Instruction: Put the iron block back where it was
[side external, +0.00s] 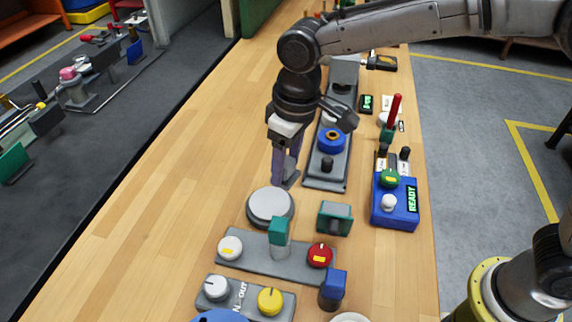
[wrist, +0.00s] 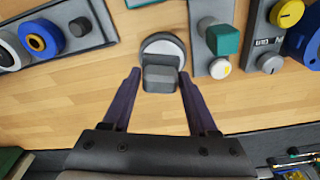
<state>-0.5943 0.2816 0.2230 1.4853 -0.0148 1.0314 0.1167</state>
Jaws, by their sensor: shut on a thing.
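The iron block (wrist: 160,75) is a dark grey block between the fingertips of my gripper (wrist: 159,82) in the wrist view. In the side view the iron block (side external: 291,179) is partly hidden by the purple fingers of my gripper (side external: 284,172). The gripper is shut on it and points down. The block is beside a round pale disc (side external: 270,206), which also shows just beyond the block in the wrist view (wrist: 163,44). I cannot tell whether the block touches the disc or the table.
A grey panel (side external: 257,258) with white and red knobs and a teal-topped lever is nearby. A grey rail with a blue ring (side external: 331,139) lies behind the gripper. The wooden bench at left is clear.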

